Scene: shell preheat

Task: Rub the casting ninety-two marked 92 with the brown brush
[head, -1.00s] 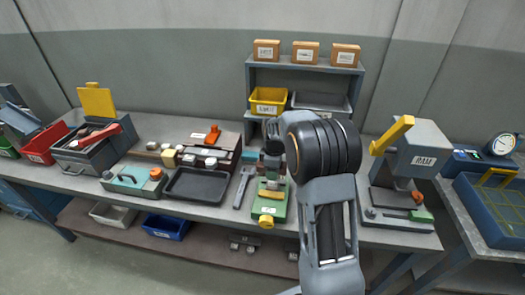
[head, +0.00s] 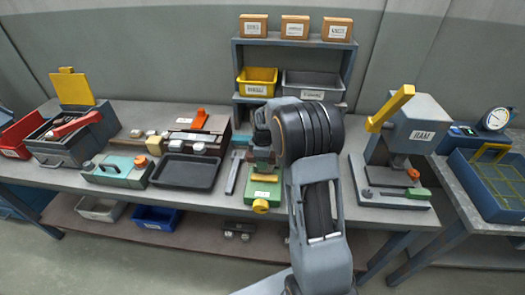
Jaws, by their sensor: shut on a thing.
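My gripper (head: 261,153) is at the end of my arm, over the back of a green vise-like fixture (head: 263,188). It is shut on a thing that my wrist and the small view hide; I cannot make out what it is. Several small pale blocks (head: 199,148) lie by the dark tray, some with marks too small to read, so I cannot tell which casting is ninety-two. A brown stick-like piece (head: 125,140) lies on the bench at the left. I cannot tell whether it is the brown brush.
A black tray (head: 184,186) and a grey bar-like tool (head: 232,173) lie left of the fixture. A teal box (head: 117,170) and an open toolbox (head: 55,155) stand farther left. A press marked RAM (head: 408,150) stands at the right. A shelf (head: 292,45) rises behind.

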